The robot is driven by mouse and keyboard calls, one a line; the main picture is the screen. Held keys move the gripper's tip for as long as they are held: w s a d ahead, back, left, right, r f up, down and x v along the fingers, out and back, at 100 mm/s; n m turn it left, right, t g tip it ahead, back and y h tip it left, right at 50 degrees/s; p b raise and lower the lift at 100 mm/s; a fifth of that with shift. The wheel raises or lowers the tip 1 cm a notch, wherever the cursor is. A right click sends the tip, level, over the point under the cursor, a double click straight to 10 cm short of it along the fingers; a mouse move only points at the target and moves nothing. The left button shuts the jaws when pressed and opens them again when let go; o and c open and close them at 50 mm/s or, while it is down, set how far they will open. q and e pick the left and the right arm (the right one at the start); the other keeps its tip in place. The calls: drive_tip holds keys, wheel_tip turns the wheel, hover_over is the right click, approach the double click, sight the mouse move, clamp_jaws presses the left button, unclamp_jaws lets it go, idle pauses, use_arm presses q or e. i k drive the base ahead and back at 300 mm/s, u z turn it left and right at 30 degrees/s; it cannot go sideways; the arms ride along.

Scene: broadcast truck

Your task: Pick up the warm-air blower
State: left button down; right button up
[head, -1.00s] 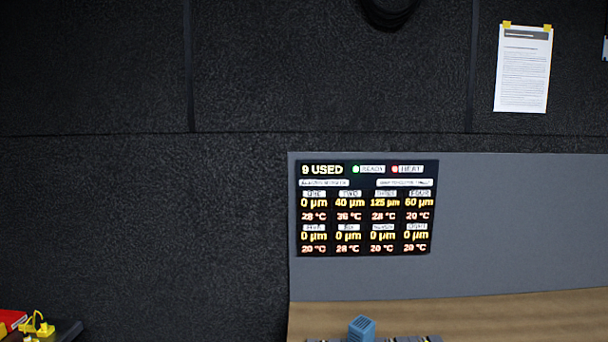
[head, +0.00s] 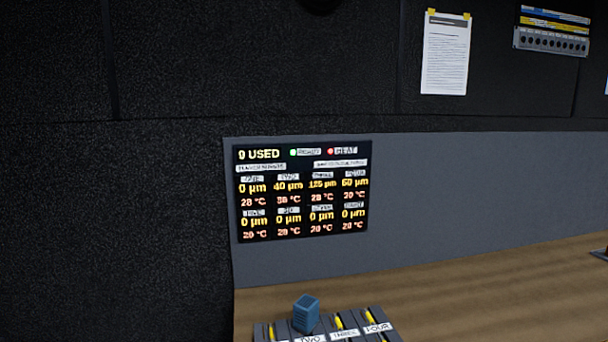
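I see nothing in the head view that I can clearly identify as the warm-air blower. A small blue ribbed block (head: 306,314) stands on a grey slotted unit (head: 375,318) at the bottom of the view; I cannot tell what the block is. The unit has yellow parts and labels, of which TWO, THREE and FOUR can be read. Neither of my grippers is in view.
A wooden worktop (head: 450,290) runs to the right, mostly bare, with a dark object (head: 601,253) at the right edge. Behind it a grey panel (head: 480,190) carries a lit display (head: 303,191). A paper sheet (head: 446,53) and a connector strip (head: 552,38) are on the black wall.

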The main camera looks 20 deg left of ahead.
sight(306, 310)
drive_tip(key=k, duration=0.5)
drive_tip(key=u, duration=1.2)
drive_tip(key=i, duration=1)
drive_tip(key=z, duration=2.15)
